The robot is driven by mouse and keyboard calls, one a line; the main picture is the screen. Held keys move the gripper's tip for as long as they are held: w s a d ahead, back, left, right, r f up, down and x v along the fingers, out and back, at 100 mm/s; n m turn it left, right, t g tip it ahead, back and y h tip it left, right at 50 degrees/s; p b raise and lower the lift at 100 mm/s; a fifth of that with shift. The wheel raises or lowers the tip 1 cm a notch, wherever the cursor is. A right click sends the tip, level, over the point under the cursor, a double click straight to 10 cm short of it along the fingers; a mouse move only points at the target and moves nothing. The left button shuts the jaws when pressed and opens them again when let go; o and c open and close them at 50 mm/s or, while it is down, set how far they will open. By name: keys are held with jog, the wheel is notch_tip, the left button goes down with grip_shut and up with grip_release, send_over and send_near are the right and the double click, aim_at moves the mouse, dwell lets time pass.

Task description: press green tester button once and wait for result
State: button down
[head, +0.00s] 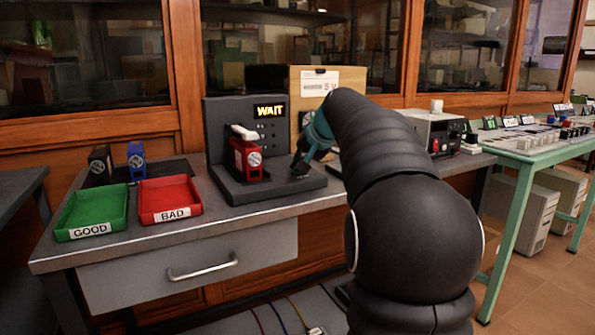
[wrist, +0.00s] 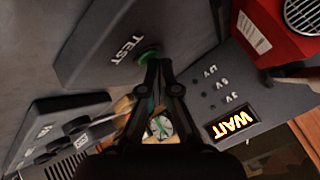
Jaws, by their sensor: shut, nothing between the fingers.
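The grey tester (head: 222,124) stands on the bench, and its lit display (head: 269,110) reads WAIT. The display also shows in the wrist view (wrist: 233,121). A red device (head: 246,160) sits upright on the tester's base under a white clamp-like part (head: 243,132). The green button (wrist: 149,54) lies beside the label TEST in the wrist view. My gripper (head: 299,168) is shut and empty, low over the right part of the tester base. In the wrist view its fingertips (wrist: 160,62) are at the button and partly cover it. Whether they touch it is hard to tell.
A green tray (head: 92,205) marked GOOD and a red tray (head: 169,197) marked BAD stand left of the tester. Behind them are a black device (head: 100,162) and a blue device (head: 137,158).

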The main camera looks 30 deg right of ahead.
jog(key=shift+r+p, duration=0.7)
jog(key=shift+r, duration=0.1)
jog(key=shift+r, duration=0.1)
notch_tip(320, 180, up, 5)
jog(key=p, duration=0.4)
dwell(0.6)
jog(key=s+a+f+n+g, duration=0.1)
jog(key=s+a+f+n, duration=0.15)
jog(key=s+a, duration=0.55)
jog(key=s+a+f+n+g, duration=0.1)
jog(key=s+a+f, duration=0.4)
jog(key=s, duration=0.4)
jog(key=s+a+f+n, duration=0.2)
jog(key=s+f, duration=0.4)
jog(key=s, duration=0.4)
jog(key=s+a+f+n+g+h, duration=0.1)
jog(key=s+a+f+n, duration=0.1)
jog(key=s+a+f, duration=0.2)
jog(key=s+f, duration=0.3)
jog(key=s, duration=0.3)
jog(key=shift+a+f+g, duration=0.15)
jog(key=shift+g, duration=0.15)
